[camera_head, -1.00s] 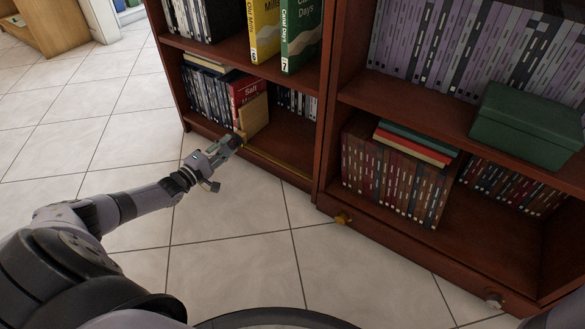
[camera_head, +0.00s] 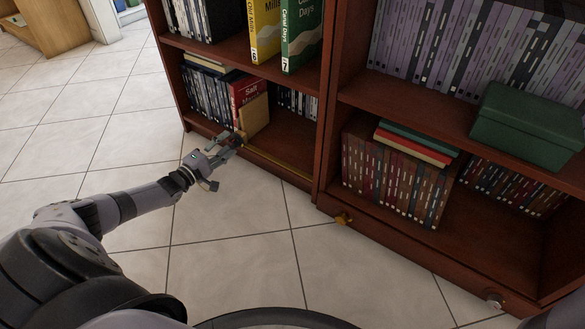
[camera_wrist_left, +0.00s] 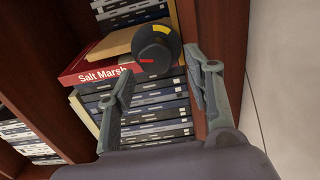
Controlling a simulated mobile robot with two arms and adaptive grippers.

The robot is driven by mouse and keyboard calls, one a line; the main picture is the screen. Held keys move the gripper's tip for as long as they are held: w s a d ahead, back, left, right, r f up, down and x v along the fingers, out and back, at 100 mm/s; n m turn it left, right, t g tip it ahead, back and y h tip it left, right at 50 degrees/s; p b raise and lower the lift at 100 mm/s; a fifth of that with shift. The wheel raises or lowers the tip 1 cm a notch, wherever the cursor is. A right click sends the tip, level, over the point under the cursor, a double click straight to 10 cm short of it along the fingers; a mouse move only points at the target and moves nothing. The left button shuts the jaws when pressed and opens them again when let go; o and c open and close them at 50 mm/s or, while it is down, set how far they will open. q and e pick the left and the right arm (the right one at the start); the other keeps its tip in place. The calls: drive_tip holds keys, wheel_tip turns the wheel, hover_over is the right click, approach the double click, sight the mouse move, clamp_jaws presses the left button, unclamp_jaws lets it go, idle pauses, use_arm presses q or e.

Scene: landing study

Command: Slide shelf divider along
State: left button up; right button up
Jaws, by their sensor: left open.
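The shelf divider (camera_head: 254,115) is a tan upright panel on the bottom shelf of the left bookcase, right beside a red book (camera_head: 243,90). In the left wrist view the tan divider (camera_wrist_left: 118,42) shows partly behind a round dark knob (camera_wrist_left: 155,50) with yellow and red marks. The red book reads "Salt Marsh" (camera_wrist_left: 98,75) there. My left gripper (camera_head: 237,140) is open at the shelf's front edge, just in front of the divider's lower front. In the left wrist view its open fingers (camera_wrist_left: 163,78) are spread, with the knob beyond the gap between them. My right gripper is out of view.
A brass-coloured rail (camera_head: 282,166) runs along the shelf's front edge. Dark-spined books (camera_head: 206,96) stand left of the divider; more books (camera_head: 297,103) stand at the back right. Bare shelf lies right of the divider, up to the bookcase upright (camera_head: 326,110). The tiled floor is clear.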

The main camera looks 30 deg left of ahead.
use_arm(q)
drive_tip(key=shift+s, duration=0.1)
drive_tip(key=shift+s+a+p, duration=0.15)
drive_tip(key=shift+s+p, duration=1.3)
drive_tip(key=shift+s, duration=0.95)
